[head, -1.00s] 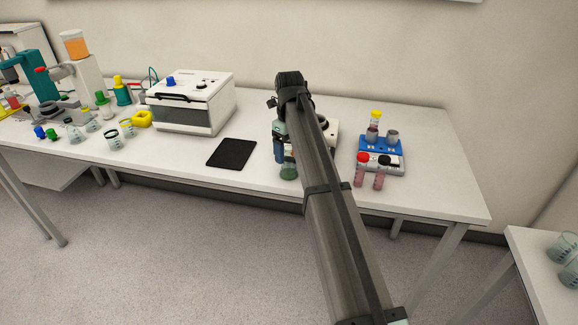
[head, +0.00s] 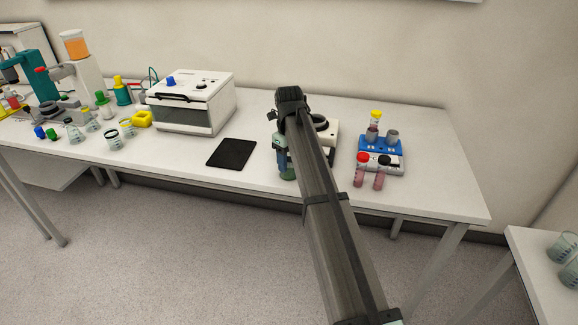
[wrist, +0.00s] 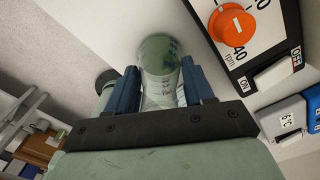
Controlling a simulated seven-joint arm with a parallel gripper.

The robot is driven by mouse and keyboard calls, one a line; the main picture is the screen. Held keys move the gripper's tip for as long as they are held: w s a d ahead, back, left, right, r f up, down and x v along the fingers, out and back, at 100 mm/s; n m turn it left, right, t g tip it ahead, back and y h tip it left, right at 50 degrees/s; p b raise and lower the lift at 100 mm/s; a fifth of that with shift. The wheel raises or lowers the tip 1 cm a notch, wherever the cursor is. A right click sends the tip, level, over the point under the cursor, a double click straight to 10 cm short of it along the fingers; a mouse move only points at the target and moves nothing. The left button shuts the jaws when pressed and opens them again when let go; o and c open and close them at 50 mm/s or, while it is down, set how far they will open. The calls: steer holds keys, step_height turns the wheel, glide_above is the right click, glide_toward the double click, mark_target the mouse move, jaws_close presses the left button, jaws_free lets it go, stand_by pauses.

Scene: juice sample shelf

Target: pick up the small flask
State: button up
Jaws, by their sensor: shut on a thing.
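The small flask (wrist: 158,62) is clear glass with green liquid in it. In the wrist view it sits between the two blue fingers of my gripper (wrist: 160,82), which is shut on it. In the head view the flask (head: 287,173) shows only as a green bit below my gripper (head: 281,152), and my arm hides much of both. I cannot tell whether the flask's base touches the table.
A white device with an orange rpm knob (wrist: 232,22) stands close to the right of the flask. A black pad (head: 232,153) lies to its left. A blue and white device (head: 381,148) and red-capped tubes (head: 361,177) are further right. A white box machine (head: 192,102) stands back left.

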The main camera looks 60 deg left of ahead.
steer(key=c, duration=0.4)
step_height(320, 180, up, 9)
steer(key=shift+f, duration=0.1)
steer(key=shift+w+r, duration=0.25)
steer(key=shift+r, duration=0.15)
steer(key=shift+m, duration=0.5)
steer(key=w+a+r, duration=0.1)
steer(key=w+a, duration=0.3)
steer(key=w, duration=0.2)
steer(key=w+a+r, duration=0.2)
steer(key=w+a, duration=0.2)
steer(key=w, duration=0.2)
steer(key=w+a+r, duration=0.1)
steer(key=w+a, duration=0.3)
steer(key=w, duration=0.2)
steer(key=shift+w+a+r, duration=0.25)
steer(key=shift+w+a, duration=0.05)
steer(key=shift+w, duration=0.05)
